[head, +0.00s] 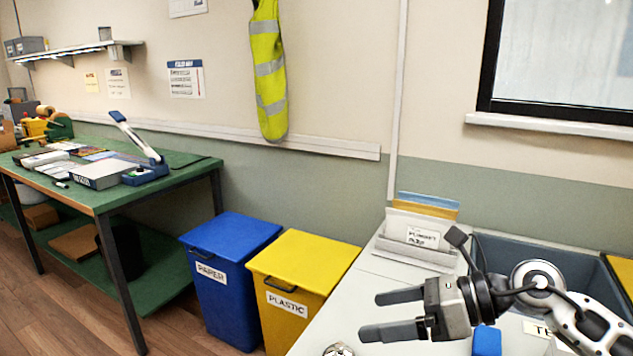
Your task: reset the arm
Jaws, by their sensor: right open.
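My right gripper (388,314) shows in the head view at the lower right, with its arm coming in from the right edge. Its two dark fingers are apart and point left, with nothing between them. It is above the light grey worktop (318,325). My left gripper is not in view.
A file holder (415,256) with papers and a dark grey bin (520,257) are behind the gripper. A blue object (487,341) is just below it. Blue paper (222,295) and yellow plastic (290,328) bins stand left of the worktop. A green bench (185,158) is farther left.

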